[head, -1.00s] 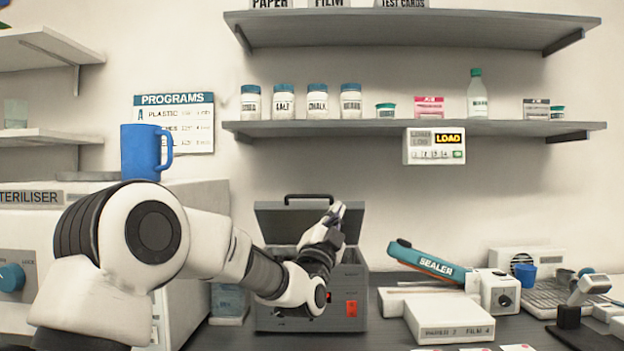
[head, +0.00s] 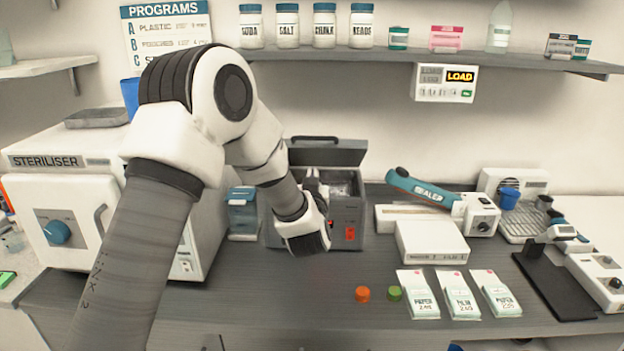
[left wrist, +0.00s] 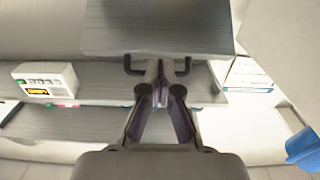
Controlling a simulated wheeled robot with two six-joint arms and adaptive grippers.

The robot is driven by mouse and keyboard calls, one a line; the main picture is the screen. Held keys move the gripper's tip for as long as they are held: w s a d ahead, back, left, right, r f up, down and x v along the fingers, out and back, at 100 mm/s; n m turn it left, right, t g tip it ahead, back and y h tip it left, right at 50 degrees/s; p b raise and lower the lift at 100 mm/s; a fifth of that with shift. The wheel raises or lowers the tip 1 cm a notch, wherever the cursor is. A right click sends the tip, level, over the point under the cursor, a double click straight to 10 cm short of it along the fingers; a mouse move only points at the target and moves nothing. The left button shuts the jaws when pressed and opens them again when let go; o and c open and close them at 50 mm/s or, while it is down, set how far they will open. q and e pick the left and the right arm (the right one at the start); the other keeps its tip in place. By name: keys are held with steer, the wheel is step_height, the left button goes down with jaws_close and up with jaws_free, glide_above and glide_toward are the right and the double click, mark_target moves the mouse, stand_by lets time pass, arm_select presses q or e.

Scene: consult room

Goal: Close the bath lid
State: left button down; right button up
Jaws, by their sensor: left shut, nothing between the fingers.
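The bath (head: 348,205) is a grey box with a red switch on its front, standing against the wall in the head view. Its lid (head: 345,155) stands up, open, at the back, with a dark handle on its top edge. My left gripper (head: 313,184) is shut and empty, in front of the lid over the bath's left part; the arm hides part of the box. In the left wrist view, the lid (left wrist: 158,28) and its handle lie beyond the closed fingertips (left wrist: 160,68). I cannot tell whether they touch. My right gripper is out of view.
A white steriliser (head: 75,212) stands left, and a small blue-topped container (head: 242,212) stands between it and the bath. Right are a white box (head: 432,240) and a blue sealer (head: 422,190). Packets (head: 417,293) lie in front. A shelf (head: 400,57) runs above.

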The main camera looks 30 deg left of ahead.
arm_select(q)
steer(key=shift+w+a+f+p, duration=0.25)
steer(key=shift+w+f+p, duration=0.1)
steer(key=shift+f, duration=0.25)
steer(key=shift+w+a+f+p, duration=0.3)
steer(key=shift+w+f, duration=0.1)
steer(key=shift+f, duration=0.25)
steer(key=shift+w+a+f+p, duration=0.2)
steer(key=shift+w+f+p, duration=0.15)
steer(key=shift+f, duration=0.25)
